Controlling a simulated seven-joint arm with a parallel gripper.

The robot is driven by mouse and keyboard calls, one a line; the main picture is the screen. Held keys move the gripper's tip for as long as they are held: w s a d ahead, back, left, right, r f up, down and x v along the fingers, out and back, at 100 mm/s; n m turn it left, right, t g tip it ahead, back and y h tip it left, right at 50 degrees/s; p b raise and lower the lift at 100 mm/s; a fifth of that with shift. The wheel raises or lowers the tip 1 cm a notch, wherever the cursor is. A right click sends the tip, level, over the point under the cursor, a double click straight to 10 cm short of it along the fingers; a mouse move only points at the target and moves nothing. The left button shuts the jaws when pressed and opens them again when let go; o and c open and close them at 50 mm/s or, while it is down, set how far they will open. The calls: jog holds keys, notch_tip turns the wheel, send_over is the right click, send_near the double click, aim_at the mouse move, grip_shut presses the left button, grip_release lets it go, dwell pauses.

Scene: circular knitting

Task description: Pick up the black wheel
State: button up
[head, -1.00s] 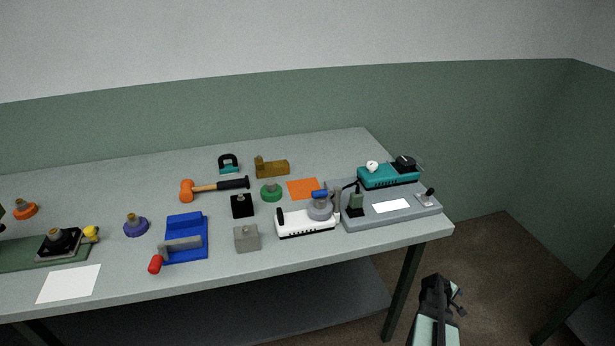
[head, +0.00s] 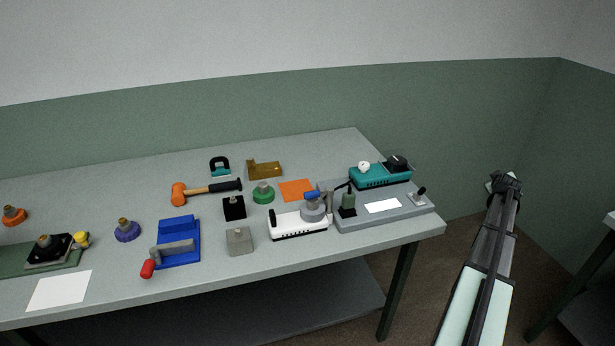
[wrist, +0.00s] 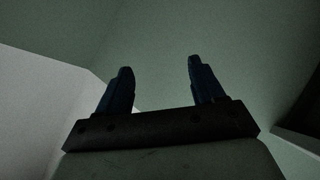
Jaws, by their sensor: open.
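A dark round wheel-like part (head: 397,162) sits on top of the right end of the teal box (head: 372,178), near the table's back right corner. It looks like the black wheel, though it is small in the head view. My gripper (head: 496,184) is off the table's right side, in the air, well to the right of the wheel. In the wrist view my gripper (wrist: 158,67) has its two dark blue fingers apart, with nothing between them. Only wall surfaces show behind them, and the wheel is not in the wrist view.
A grey base plate (head: 405,204) with a small lever (head: 417,194) lies in front of the teal box. A white device (head: 298,224), a blue fixture (head: 178,243) and a hammer (head: 208,190) lie further left. The floor right of the table is clear; another table edge (head: 610,218) shows far right.

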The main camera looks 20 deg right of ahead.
notch_tip(320, 180, up, 14)
jog(key=w+d+f+t, duration=0.1)
jog(key=w+d+t, duration=0.1)
jog(key=w+d, duration=0.1)
jog(key=w+a+r+t, duration=0.2)
jog(key=w+a+r, duration=0.3)
jog(key=w+r, duration=0.15)
jog(key=w+a+n+y, duration=0.1)
jog(key=w+a+y, duration=0.2)
jog(key=w+a, duration=0.75)
jog(key=w+a+f+n+y, duration=0.15)
jog(key=w+a, duration=0.45)
jog(key=a, duration=1)
jog(key=w+a+n+y, duration=0.1)
jog(key=w+a+y, duration=0.3)
jog(key=w+a, duration=0.7)
jog(key=w+a+n+g+y, duration=0.1)
jog(key=a+g+y, duration=0.1)
jog(key=a, duration=2)
jog(key=a+n+g+y, duration=0.2)
jog(key=a, duration=2)
jog(key=n+g, duration=0.3)
jog(key=g, duration=0.2)
send_near(42, 237)
jog(key=x, duration=0.9)
jog(key=shift+d, duration=0.1)
